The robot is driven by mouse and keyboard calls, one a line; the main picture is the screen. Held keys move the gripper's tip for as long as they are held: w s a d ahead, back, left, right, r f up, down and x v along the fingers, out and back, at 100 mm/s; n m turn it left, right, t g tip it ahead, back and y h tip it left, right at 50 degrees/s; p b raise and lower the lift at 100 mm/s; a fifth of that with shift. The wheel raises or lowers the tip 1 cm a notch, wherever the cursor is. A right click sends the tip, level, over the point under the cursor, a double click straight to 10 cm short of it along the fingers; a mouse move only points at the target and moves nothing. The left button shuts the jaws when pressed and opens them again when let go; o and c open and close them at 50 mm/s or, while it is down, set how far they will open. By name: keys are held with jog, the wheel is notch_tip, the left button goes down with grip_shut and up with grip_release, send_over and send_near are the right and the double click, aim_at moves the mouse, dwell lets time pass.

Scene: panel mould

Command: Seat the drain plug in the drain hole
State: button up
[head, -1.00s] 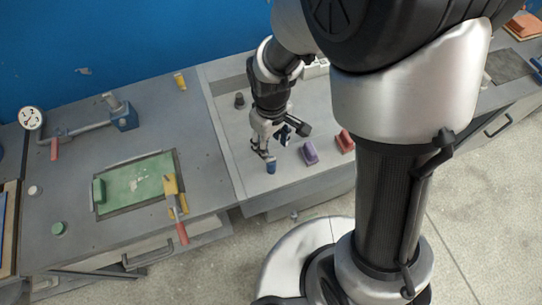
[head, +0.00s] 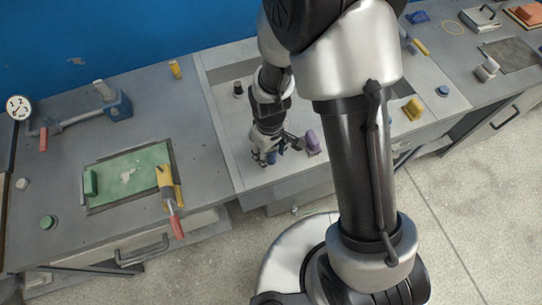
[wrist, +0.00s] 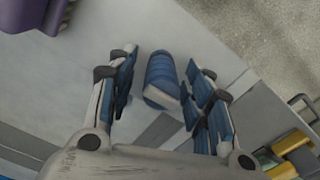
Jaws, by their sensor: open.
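A blue ribbed cylinder (wrist: 161,78), which looks like the drain plug, is on the light grey tray floor. In the head view the blue cylinder (head: 272,158) is partly hidden by my gripper (head: 265,160), near the tray's front edge. In the wrist view my gripper (wrist: 163,62) is open, with one blue-padded finger on each side of the cylinder. Gaps show between the fingers and the cylinder, so it is not gripped. I cannot make out the drain hole in either view.
A purple block (head: 312,143) stands just right of my gripper. A dark knob (head: 238,88) is at the tray's back left. On the left bench are a green panel (head: 130,177), a yellow clamp with red handle (head: 168,185) and a blue vise-like block (head: 118,107).

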grip_shut()
dwell(0.6)
jog(key=shift+r, duration=0.15)
